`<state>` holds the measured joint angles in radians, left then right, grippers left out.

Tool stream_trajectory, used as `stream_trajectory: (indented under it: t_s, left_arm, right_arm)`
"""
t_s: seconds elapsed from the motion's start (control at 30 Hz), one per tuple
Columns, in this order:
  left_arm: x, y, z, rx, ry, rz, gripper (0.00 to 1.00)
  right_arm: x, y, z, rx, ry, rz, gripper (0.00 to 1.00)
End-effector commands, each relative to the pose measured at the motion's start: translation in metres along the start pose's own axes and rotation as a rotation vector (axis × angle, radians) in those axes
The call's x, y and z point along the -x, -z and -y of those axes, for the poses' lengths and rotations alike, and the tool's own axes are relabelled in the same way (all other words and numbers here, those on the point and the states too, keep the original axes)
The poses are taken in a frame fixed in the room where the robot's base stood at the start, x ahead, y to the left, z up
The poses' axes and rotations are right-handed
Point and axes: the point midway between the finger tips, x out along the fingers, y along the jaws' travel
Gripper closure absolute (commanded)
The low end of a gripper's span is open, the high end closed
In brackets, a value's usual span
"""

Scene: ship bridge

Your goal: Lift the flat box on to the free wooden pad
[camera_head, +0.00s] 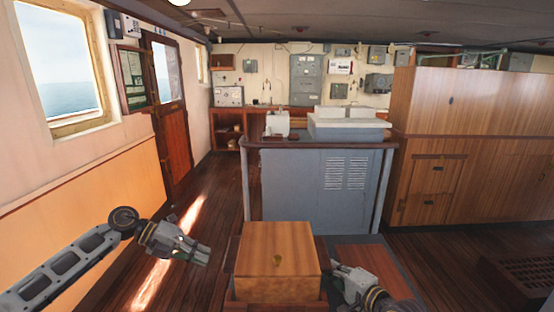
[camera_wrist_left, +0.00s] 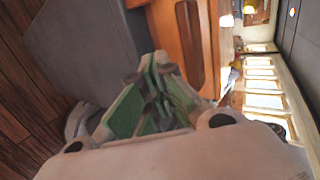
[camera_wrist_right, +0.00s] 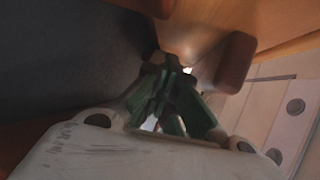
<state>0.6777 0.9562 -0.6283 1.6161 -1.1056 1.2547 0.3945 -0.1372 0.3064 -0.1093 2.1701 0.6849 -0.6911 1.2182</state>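I see nothing held.
A grey console (camera_head: 312,190) with a dark handrail stands just behind the box. Wooden cabinets (camera_head: 475,150) fill the right side. A reddish door (camera_head: 172,120) and a cream wall are at the left. The wooden floor (camera_head: 215,195) is clear on the left.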

Motion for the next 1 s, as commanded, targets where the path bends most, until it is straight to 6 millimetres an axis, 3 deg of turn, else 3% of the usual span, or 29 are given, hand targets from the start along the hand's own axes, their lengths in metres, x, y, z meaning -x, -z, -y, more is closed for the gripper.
stream_trajectory:
  t_s: [1.0]
  left_arm:
    - [0.033, 0.000, -0.002, -0.001, -0.001, 0.000, 1.00]
  right_arm:
    - [0.000, 0.000, 0.000, 0.000, 0.000, 0.000, 1.00]
